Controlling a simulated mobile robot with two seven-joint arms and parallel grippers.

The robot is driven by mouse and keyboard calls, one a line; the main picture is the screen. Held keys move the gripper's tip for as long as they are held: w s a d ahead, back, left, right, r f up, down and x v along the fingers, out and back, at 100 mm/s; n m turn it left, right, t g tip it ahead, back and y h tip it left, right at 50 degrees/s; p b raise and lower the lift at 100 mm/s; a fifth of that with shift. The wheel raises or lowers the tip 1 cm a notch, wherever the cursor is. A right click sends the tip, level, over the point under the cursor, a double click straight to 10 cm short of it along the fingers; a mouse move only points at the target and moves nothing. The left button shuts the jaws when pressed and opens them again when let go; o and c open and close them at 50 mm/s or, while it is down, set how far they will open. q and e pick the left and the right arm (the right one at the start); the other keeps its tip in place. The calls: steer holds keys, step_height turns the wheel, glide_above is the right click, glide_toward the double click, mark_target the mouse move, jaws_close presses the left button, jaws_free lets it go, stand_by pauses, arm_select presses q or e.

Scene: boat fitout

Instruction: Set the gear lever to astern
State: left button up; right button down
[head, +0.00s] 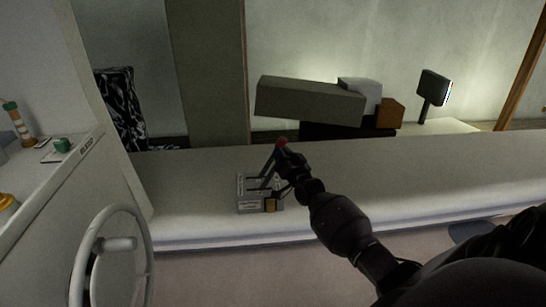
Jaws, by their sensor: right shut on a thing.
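The gear lever unit is a small grey metal base (246,193) with a yellowish label, on the pale bench top in the middle of the head view. Its dark lever rises from the base, tilted up to the right, and ends in a red knob (282,142). My right gripper (282,155) is shut on the gear lever just below the red knob. My arm comes in from the lower right. The fingers hide part of the lever, and the base markings are too small to read. My left gripper is not in view.
A white console with a wheel (84,262) and a green knob (63,145) stands at the left. Long grey and brown boxes (310,102) and a dark screen on a stand (432,88) are behind the bench. The bench top (400,165) right of the lever is clear.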

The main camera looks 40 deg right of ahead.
steer(key=shift+s+d+f+m+b, duration=0.3)
steer(key=shift+s+d+f+m, duration=0.05)
steer(key=shift+d+f+m, duration=0.2)
steer(key=c, duration=0.8)
jaws_free()
steer(key=shift+d+r+h, duration=0.1)
steer(key=shift+h, duration=0.3)
steer(key=v, duration=1.1)
steer(key=shift+p, duration=0.4)
steer(key=shift+w, duration=0.1)
